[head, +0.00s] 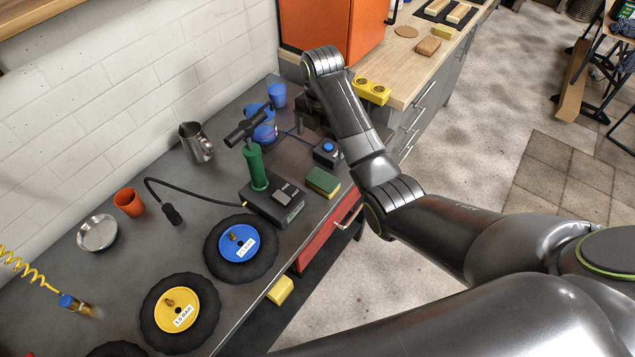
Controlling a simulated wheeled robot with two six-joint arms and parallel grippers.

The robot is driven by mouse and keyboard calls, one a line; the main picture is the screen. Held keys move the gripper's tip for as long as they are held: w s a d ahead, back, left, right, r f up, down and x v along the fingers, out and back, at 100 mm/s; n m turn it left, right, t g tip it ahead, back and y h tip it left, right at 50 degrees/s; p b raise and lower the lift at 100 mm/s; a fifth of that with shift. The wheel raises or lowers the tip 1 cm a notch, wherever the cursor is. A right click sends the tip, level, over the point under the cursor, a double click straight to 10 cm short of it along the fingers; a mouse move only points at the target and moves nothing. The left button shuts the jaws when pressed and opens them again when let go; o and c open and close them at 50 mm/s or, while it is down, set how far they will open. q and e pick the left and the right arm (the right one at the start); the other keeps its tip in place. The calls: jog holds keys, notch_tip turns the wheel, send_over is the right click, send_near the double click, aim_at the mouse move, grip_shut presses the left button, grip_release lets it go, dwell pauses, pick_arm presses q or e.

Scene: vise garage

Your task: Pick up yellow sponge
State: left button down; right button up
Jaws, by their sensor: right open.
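A sponge with a green top and yellow sides (323,183) lies on the dark workbench near its front edge, right of the green hand pump. My right arm comes in from the right and bends up over the bench. My right gripper (311,105) is at the far end of it, dark and mostly hidden behind the arm links. It is open, above and behind the sponge and apart from it. A plain yellow block (280,290) shows at the bench's front edge. Another yellow block (443,32) is on the wooden counter. My left gripper is not in view.
The green pump (256,165) on a black base stands left of the sponge. A black box with a blue button (327,152) is behind it. Wheels with blue (239,243) and yellow (187,305) hubs lie at the front. A red drawer (325,238) is below.

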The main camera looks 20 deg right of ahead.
jog(key=b, duration=0.3)
send_near(321, 181)
jog(key=f+p, duration=0.1)
jog(key=f, duration=0.3)
jog(key=shift+w, duration=0.2)
jog(key=f, duration=0.3)
jog(key=f+p, duration=0.1)
jog(key=f, duration=0.1)
jog(key=shift+s, duration=0.25)
jog(key=shift+f, duration=0.6)
